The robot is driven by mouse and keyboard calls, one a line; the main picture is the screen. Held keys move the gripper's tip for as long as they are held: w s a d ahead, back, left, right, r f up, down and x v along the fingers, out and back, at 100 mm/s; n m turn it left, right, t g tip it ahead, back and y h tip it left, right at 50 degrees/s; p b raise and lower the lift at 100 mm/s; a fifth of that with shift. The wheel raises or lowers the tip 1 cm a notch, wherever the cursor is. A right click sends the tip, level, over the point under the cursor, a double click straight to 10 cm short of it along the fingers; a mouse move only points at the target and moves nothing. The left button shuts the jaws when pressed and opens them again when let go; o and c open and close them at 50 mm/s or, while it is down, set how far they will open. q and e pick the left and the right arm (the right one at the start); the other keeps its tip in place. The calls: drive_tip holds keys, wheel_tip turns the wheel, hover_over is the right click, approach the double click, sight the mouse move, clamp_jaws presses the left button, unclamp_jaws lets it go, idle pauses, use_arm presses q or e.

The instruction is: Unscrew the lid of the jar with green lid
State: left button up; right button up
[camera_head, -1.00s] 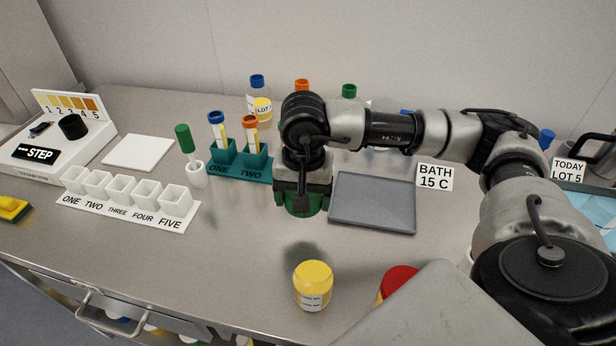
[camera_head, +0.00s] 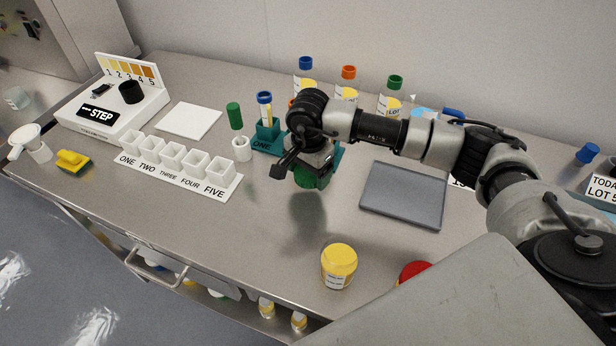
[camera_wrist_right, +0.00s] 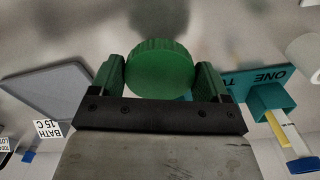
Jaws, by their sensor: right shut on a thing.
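My right gripper (camera_head: 312,180) is above the middle of the table, pointing down. In the right wrist view (camera_wrist_right: 165,80) its two green fingers are closed on either side of a round green lid (camera_wrist_right: 160,68) with a ribbed edge. In the head view the lid and fingers merge into one green patch under the wrist. I see no jar body below it, and cannot tell whether a jar is under the lid. A dark shadow lies on the table below the gripper. My left gripper is not in view.
A yellow-lidded jar (camera_head: 339,266) and a red-lidded jar (camera_head: 415,272) stand near the front. A grey tray (camera_head: 403,197) lies right of the gripper. Several bottles stand behind it. A white cup row (camera_head: 180,167) is at left. The table front-left of the gripper is clear.

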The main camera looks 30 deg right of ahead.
sight(308, 183)
wheel_tip(308, 183, down, 4)
drive_tip(key=shift+r+p, duration=0.1)
drive_tip(key=shift+p, duration=0.65)
drive_tip(key=shift+w+f, duration=0.1)
drive_tip(key=shift+f, duration=0.1)
drive_tip(key=shift+f, duration=0.1)
drive_tip(key=shift+f+b, duration=0.15)
drive_tip(key=shift+b, duration=0.15)
drive_tip(key=o, duration=1)
